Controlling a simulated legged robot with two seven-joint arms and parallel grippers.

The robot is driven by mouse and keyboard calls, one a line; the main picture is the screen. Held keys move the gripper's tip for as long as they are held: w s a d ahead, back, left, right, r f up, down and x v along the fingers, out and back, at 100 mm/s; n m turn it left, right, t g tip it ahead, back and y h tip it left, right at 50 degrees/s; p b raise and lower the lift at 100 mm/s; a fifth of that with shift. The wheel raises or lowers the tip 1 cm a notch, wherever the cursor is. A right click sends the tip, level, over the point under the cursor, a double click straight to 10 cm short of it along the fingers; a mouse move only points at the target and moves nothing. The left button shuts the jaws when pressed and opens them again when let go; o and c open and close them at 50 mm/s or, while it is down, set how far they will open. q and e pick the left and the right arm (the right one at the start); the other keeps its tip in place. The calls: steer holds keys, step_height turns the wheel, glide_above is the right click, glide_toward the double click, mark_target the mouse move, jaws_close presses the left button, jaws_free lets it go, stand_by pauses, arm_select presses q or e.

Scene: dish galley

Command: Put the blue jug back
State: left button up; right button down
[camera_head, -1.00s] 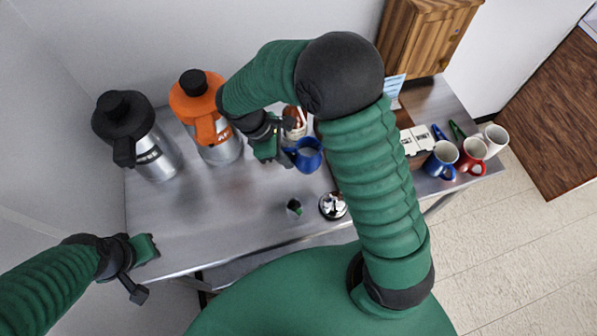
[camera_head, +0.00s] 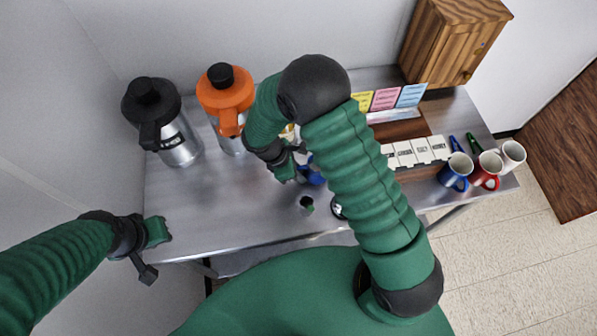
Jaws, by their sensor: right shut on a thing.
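The blue jug (camera_head: 315,179) shows only in part in the head view, over the middle of the steel table. My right forearm and hand hide most of it. My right gripper (camera_head: 299,174) is shut on the blue jug. Whether the jug touches the table cannot be seen. My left gripper (camera_head: 160,247) is at the table's front left edge, away from the jug, and whether its jaws are open is unclear.
A black-topped flask (camera_head: 178,145) and an orange-topped flask (camera_head: 228,95) stand at the back left. Blue (camera_head: 453,172), red (camera_head: 487,171) and white (camera_head: 513,155) mugs stand at the right, beside white labelled blocks (camera_head: 421,152). A wooden cabinet (camera_head: 440,50) is behind. The table's left front (camera_head: 215,215) is clear.

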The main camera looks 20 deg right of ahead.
steer(key=shift+a+f, duration=0.1)
steer(key=shift+a, duration=0.05)
steer(key=c, duration=1.4)
jaws_free()
steer(key=shift+a, duration=0.3)
steer(key=shift+d, duration=0.1)
